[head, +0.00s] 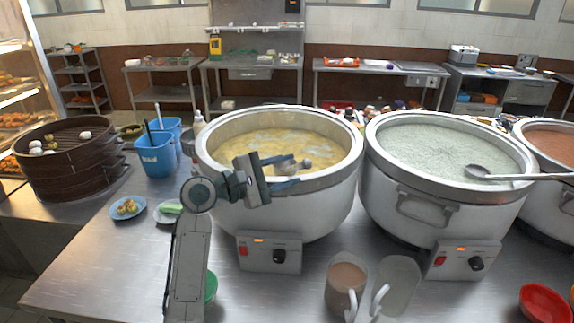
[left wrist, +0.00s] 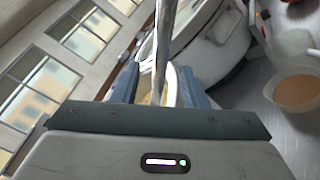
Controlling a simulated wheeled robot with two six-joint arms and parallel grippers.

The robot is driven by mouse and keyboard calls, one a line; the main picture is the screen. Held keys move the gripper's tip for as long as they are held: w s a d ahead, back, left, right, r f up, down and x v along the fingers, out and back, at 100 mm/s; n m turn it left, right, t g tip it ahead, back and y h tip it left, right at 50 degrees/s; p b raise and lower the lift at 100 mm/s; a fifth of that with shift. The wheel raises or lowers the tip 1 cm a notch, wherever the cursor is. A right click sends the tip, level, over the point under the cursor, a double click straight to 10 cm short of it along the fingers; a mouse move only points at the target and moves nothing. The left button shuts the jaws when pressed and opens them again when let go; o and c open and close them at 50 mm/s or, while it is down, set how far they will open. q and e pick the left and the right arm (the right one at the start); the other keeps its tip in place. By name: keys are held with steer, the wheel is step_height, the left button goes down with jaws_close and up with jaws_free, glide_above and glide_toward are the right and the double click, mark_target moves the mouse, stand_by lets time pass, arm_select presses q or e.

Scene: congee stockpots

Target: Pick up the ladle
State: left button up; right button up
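My left gripper (head: 288,172) is over the near side of the left pot of yellow congee (head: 305,140), its fingers pointing right and spread apart. A metal ladle (head: 307,164) shows beside the fingertips in the head view, strongly foreshortened. In the left wrist view, a metal handle (left wrist: 164,45) runs down between the two fingers of the left gripper (left wrist: 158,85), with gaps on both sides. Its lower end is hidden by the gripper body. Another ladle (head: 480,173) lies in the middle pot of pale congee (head: 440,150), its handle reaching right. My right gripper is not in view.
A tea-coloured jug (head: 345,285) and a clear jug (head: 397,282) stand at the counter's front. A blue bucket (head: 156,155), small plates (head: 128,208) and a dark steamer (head: 70,165) are left. A red bowl (head: 545,303) is front right. Bare counter lies front left.

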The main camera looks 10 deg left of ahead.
mark_target(293, 169)
arm_select(q)
steer(key=shift+p+x, duration=0.3)
steer(key=shift+x, duration=1.25)
steer(key=shift+s+a, duration=0.1)
steer(key=shift+c, duration=0.9)
jaws_close()
steer(key=shift+r, duration=0.1)
